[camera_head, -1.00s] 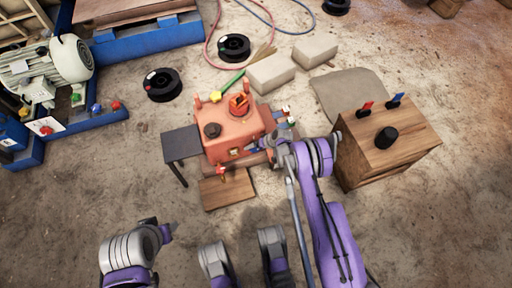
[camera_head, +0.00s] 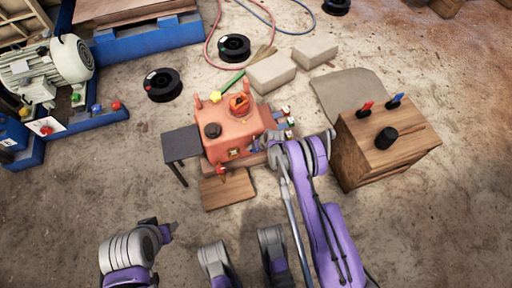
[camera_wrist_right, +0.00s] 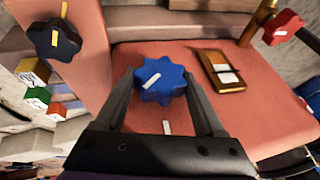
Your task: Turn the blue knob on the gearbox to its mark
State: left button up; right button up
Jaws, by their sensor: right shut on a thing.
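The orange-red gearbox (camera_head: 234,143) stands on the ground in the middle of the head view. In the right wrist view its blue star-shaped knob (camera_wrist_right: 160,80) sits between the two fingers of my right gripper (camera_wrist_right: 163,88), which is shut on it. The knob's white line slants from lower left to upper right. A short white mark (camera_wrist_right: 167,127) is on the gearbox face, below the knob in that view; the line does not point straight at it. In the head view my right wrist hides the knob. My left gripper (camera_head: 167,232) is at the lower left, away from the gearbox, jaws unclear.
A black knob with a yellow line (camera_wrist_right: 53,39), a red knob (camera_wrist_right: 283,27) and a brown plate (camera_wrist_right: 222,70) are close by. Coloured blocks (camera_wrist_right: 35,85) lie beside them. A wooden box (camera_head: 385,150) stands right of my right arm, a dark small table (camera_head: 182,142) left of the gearbox.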

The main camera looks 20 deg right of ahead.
jog(key=h, duration=0.3)
jog(key=n+h, duration=0.1)
jog(key=h, duration=0.1)
jog(key=shift+a, duration=0.3)
jog(key=shift+n+t+h, duration=0.3)
jog(key=shift+n+h, duration=0.2)
jog(key=shift+h, duration=1.5)
jog(key=o, duration=1.3)
jog(key=shift+o, duration=0.2)
jog(key=p+v, duration=0.2)
jog(key=v, duration=0.8)
jog(key=shift+s+a+r, duration=0.2)
jog(key=shift+a, duration=0.1)
